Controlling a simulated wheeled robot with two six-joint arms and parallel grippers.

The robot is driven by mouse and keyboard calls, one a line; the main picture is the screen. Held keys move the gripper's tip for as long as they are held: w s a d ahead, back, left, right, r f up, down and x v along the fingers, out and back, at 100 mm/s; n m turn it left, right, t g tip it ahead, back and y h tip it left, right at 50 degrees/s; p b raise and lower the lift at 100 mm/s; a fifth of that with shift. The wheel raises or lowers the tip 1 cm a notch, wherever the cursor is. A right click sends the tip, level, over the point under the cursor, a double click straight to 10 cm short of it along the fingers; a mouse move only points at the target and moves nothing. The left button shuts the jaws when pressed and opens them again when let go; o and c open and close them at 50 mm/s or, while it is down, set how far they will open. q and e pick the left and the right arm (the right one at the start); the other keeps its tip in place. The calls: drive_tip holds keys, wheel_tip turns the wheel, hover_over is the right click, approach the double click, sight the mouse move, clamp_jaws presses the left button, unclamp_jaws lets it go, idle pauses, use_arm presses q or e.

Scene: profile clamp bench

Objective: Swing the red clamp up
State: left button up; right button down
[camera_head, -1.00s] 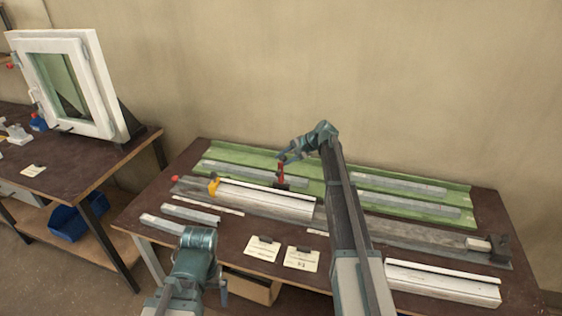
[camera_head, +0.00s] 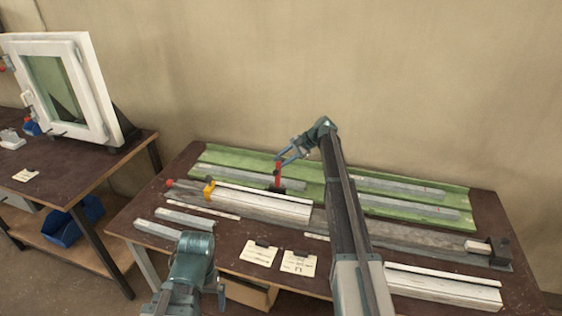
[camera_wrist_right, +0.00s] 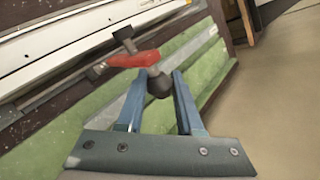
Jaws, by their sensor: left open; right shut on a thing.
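The red clamp (camera_head: 277,174) stands behind the long white profile (camera_head: 262,200) on the bench, its red lever raised steeply. My right gripper (camera_head: 280,160) is at the lever's upper end. In the right wrist view the red lever (camera_wrist_right: 133,59) ends in a dark knob (camera_wrist_right: 158,86), and my right gripper (camera_wrist_right: 160,80) is shut on that knob between its blue fingers. The clamp's base is partly hidden in the head view. My left gripper (camera_head: 219,298) is low at the front, open, away from the clamp.
Green trays (camera_head: 462,226) with grey bars lie at the back. A yellow clamp (camera_head: 209,188) sits on the profile's left end. Two paper cards (camera_head: 298,263) and another white profile (camera_head: 442,288) lie in front. A window frame (camera_head: 60,85) stands on the left table.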

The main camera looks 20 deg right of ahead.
drive_tip(key=c, duration=0.5)
unclamp_jaws()
drive_tip(key=shift+w+f, duration=0.1)
drive_tip(key=shift+c, duration=0.2)
drive_tip(key=p+v, duration=0.9)
drive_tip(key=v, duration=0.5)
drive_tip(key=shift+p, duration=0.3)
drive_tip(key=shift+f, duration=0.1)
